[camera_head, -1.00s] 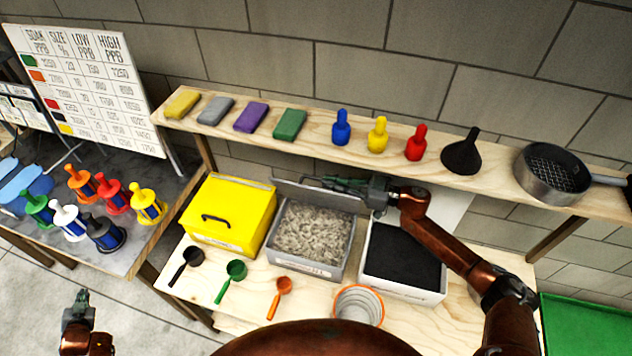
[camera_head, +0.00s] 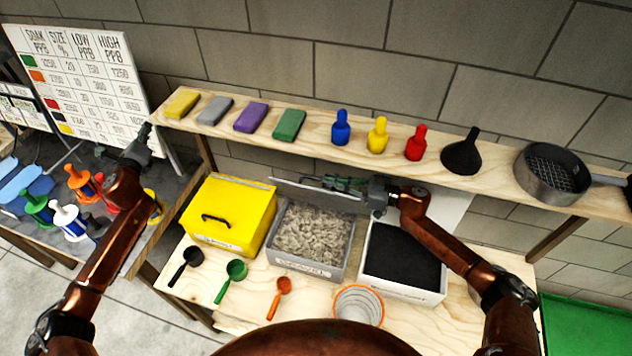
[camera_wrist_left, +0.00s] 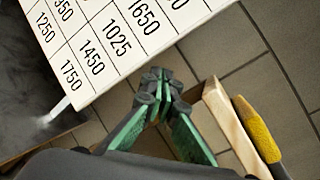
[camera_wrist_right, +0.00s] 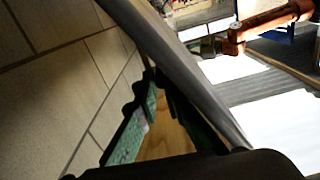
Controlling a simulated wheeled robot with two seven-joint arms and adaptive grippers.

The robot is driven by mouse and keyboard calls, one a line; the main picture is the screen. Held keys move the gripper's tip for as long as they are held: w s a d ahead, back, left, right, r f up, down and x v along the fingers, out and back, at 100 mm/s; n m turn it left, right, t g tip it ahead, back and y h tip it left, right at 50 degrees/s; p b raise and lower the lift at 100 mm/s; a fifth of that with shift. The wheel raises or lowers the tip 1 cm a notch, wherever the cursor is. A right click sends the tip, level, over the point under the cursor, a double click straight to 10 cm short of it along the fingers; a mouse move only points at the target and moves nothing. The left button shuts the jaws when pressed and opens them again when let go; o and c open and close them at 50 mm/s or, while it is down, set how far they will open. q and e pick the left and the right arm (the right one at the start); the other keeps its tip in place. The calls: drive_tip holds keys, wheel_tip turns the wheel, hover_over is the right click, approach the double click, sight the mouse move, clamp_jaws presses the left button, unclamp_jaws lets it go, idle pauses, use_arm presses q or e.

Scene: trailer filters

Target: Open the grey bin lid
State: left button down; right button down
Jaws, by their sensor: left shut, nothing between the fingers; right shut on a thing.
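The grey bin (camera_head: 310,258) stands on the lower wooden table between the yellow bin and the white bin. It holds pale shredded material. Its grey lid (camera_head: 305,193) is raised, tilted up at the back edge of the bin. My right gripper (camera_head: 335,183) is shut on the lid at its upper edge; the lid also crosses the right wrist view (camera_wrist_right: 185,65). My left gripper (camera_head: 147,130) is shut and empty, raised near the white chart's lower right corner. Its closed fingers show in the left wrist view (camera_wrist_left: 160,82).
A yellow bin (camera_head: 232,215) with a closed lid is left of the grey bin. A white bin (camera_head: 405,285) with black contents is on the right. Scoops and a cup stand in front. A shelf (camera_head: 320,143) with sponges, bottles, funnel and sieve runs behind.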

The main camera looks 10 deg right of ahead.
use_arm(q)
drive_tip(key=s+d+f+m+g+h, duration=0.1)
drive_tip(key=d+f+m, duration=0.1)
drive_tip(key=d, duration=1.3)
use_arm(e)
drive_tip(key=shift+f, duration=0.1)
use_arm(q)
drive_tip(key=m+g+h, duration=0.3)
drive_tip(key=m+g, duration=0.1)
drive_tip(key=m, duration=0.1)
approach(319, 179)
drive_tip(key=w+a+r, duration=0.1)
drive_tip(key=w+a, duration=0.2)
drive_tip(key=w+a+r, duration=0.1)
drive_tip(key=w+a, duration=0.3)
drive_tip(key=w+a+r, duration=0.1)
drive_tip(key=w+a, duration=0.2)
drive_tip(key=a, duration=0.1)
drive_tip(key=shift+w+a+r, duration=0.15)
drive_tip(key=shift+w+r, duration=0.15)
drive_tip(key=s+d+m+g+h, duration=0.15)
drive_tip(key=s+d+m, duration=0.35)
drive_tip(key=s+d, duration=0.55)
drive_tip(key=shift+m+g+y, duration=0.3)
drive_tip(key=shift+g+y, duration=0.05)
drive_tip(key=x, duration=0.5)
drive_tip(key=f+x, duration=0.1)
drive_tip(key=x, duration=0.2)
drive_tip(key=shift+s+a+f, duration=0.15)
drive_tip(key=shift+a, duration=0.15)
